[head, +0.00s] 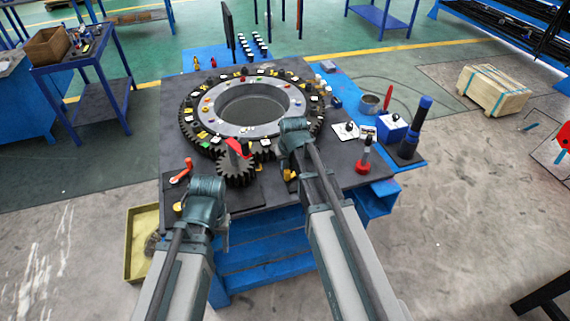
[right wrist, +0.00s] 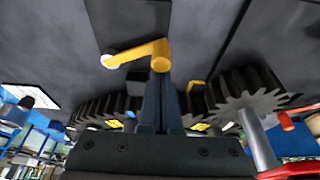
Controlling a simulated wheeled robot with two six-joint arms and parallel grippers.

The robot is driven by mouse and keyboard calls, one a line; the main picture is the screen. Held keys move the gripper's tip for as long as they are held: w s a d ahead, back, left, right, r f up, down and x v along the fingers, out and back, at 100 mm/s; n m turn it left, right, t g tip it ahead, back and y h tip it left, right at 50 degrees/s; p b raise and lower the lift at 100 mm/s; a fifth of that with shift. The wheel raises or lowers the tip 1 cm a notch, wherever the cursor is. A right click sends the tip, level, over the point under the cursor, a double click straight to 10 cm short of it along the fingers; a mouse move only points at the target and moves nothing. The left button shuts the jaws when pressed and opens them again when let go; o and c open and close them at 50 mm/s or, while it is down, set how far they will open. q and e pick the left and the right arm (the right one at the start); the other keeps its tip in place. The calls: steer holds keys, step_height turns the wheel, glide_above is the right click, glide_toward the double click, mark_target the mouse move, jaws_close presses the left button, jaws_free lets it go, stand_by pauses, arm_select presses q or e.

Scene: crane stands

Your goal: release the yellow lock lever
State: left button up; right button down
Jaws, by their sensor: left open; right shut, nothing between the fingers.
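The yellow lock lever (right wrist: 138,54) shows in the right wrist view, with a round hub on the right and a pale knob on its left end. In the head view only a bit of yellow (head: 290,175) shows beneath my right gripper (head: 290,163). My right gripper also shows in the right wrist view (right wrist: 161,85), shut and empty, its fingertips at the lever's hub. I cannot tell whether they touch it. My left gripper (head: 222,232) is open at the table's front left edge, apart from the lever.
A large toothed ring (head: 200,140) lies on the dark table, with a small pinion gear (head: 236,170) in front. A red-orange lever (head: 182,172) lies to the left.

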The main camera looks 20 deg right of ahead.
steer(key=shift+s, duration=0.15)
steer(key=shift+s+d+n+y, duration=0.2)
steer(key=shift+s+n, duration=0.15)
steer(key=shift+n, duration=0.25)
steer(key=shift+s+d+n+y, duration=0.2)
steer(key=shift+s+n, duration=0.15)
steer(key=shift+n, duration=0.25)
steer(key=n, duration=0.1)
steer(key=s+d+n+y, duration=0.1)
steer(key=shift+s+n, duration=0.2)
steer(key=shift+n, duration=0.2)
steer(key=n, duration=0.1)
steer(key=s+d+n, duration=0.1)
steer(key=d+n+g+y, duration=0.1)
steer(key=n, duration=0.1)
steer(key=shift+s, duration=0.3)
steer(key=shift+s+d, duration=0.35)
steer(key=shift+d, duration=0.6)
